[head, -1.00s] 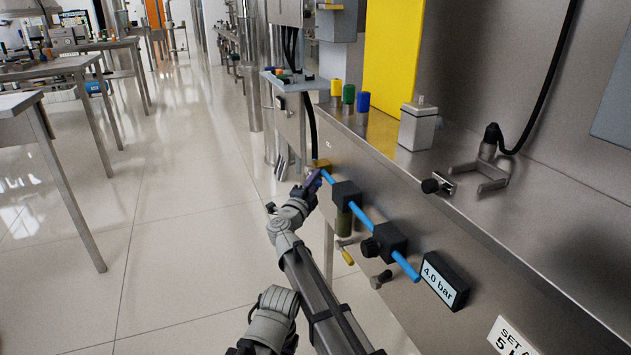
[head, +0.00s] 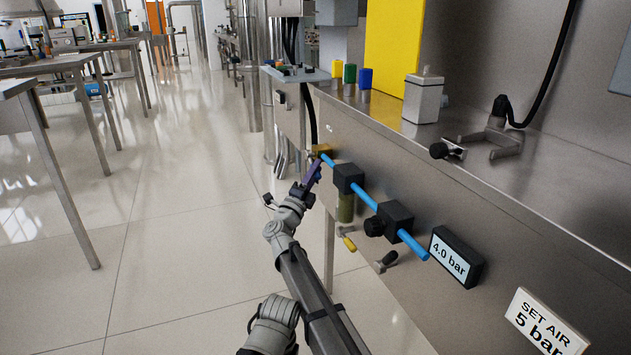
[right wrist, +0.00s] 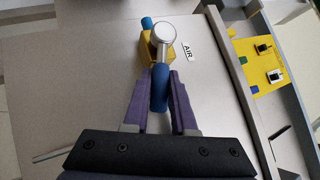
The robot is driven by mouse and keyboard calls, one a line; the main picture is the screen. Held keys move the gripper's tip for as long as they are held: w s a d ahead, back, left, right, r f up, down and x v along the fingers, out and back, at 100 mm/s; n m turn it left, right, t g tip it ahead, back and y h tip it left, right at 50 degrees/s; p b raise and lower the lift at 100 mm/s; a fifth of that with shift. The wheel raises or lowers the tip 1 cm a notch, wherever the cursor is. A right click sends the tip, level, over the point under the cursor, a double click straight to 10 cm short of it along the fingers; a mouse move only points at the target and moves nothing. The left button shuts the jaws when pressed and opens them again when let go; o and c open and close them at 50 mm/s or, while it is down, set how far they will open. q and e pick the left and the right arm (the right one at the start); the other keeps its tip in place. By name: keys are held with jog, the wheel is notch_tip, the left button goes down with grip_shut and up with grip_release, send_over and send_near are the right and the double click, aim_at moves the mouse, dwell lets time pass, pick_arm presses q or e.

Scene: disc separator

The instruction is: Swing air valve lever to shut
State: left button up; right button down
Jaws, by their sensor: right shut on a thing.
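The air valve (head: 321,151) has a brass-yellow body at the far end of the blue air pipe on the bench's front panel. In the right wrist view the valve body (right wrist: 153,50) sits behind a round silver hub (right wrist: 164,35). The blue lever handle (right wrist: 159,90) runs from the hub down between the purple fingers. My right gripper (right wrist: 160,100) is shut on this handle. In the head view the right gripper (head: 313,174) is just below the valve, its fingers hiding most of the lever. My left gripper is not in view.
A black filter block (head: 348,178), a regulator (head: 396,219) and a gauge reading 4.0 bar (head: 455,257) lie along the panel. A yellow-handled lever (head: 348,243) hangs below. An AIR label (right wrist: 188,51) is beside the valve.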

jog(key=shift+w+a+f+m+h+b, duration=0.1)
jog(key=shift+w+f+m+h+b, duration=0.2)
jog(key=shift+m+h+b, duration=0.45)
jog(key=shift+w+f+m+h+b, duration=0.1)
jog(key=shift+f+m+h+b, duration=0.35)
jog(key=shift+m+b, duration=0.45)
jog(key=shift+r, duration=0.1)
jog(key=shift+h, duration=0.3)
jog(key=c, duration=0.7)
grip_release()
jog(key=shift+c, duration=0.2)
jog(key=shift+s, duration=0.1)
